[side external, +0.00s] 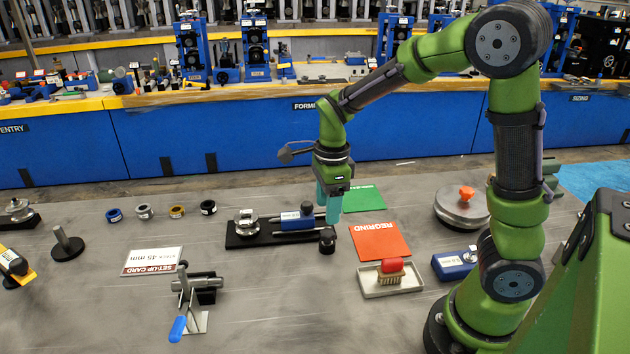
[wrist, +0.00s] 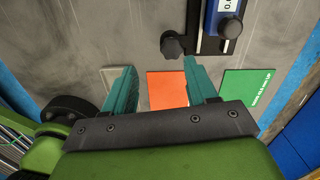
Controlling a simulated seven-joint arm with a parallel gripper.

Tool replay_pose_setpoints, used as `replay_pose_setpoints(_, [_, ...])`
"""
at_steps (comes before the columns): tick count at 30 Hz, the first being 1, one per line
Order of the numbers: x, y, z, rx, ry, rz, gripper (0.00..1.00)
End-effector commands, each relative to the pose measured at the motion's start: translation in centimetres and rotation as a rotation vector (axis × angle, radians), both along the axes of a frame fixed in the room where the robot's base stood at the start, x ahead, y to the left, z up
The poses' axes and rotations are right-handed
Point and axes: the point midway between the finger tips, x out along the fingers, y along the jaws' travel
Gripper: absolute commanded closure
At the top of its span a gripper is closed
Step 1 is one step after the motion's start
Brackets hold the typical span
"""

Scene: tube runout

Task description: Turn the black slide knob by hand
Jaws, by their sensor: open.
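The slide fixture (side external: 240,239) is a black base on the grey table with a blue gauge (side external: 297,221). A black lobed knob (side external: 327,240) sits at its right end, on the side nearer the camera. In the wrist view this knob (wrist: 172,45) is just beyond my fingertips. A second black round knob (wrist: 230,27) is by the gauge's end. My gripper (side external: 328,219) points down above the right end of the fixture, behind the lobed knob. In the wrist view, the teal fingers of my gripper (wrist: 159,64) are apart with nothing between them.
An orange REGRIND card (side external: 380,242) and a green card (side external: 364,198) lie right of the fixture. A tray (side external: 392,285) with a red brush (side external: 392,269) is nearer. A toggle clamp (side external: 195,290) and a set-up card (side external: 152,262) lie to the left. Several rings lie behind.

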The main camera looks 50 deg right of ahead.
Motion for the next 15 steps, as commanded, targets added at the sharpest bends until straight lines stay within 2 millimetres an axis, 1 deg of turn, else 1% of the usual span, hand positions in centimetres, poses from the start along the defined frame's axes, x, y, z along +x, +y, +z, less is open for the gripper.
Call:
replay_pose_setpoints(1, [0.4,-0.6,-0.3,-0.016,0.018,-0.132,0.43])
replay_pose_setpoints(3, [0.8,-1.3,-0.2,-0.028,0.024,-0.312,0.43])
replay_pose_setpoints(6, [1.1,-1.7,0.3,-0.029,0.022,-0.508,0.43])
replay_pose_setpoints(10, [1.0,-1.6,0.3,-0.027,0.029,-0.646,0.43])
replay_pose_setpoints(15, [1.0,-1.6,-0.2,-0.026,0.033,-0.688,0.43])
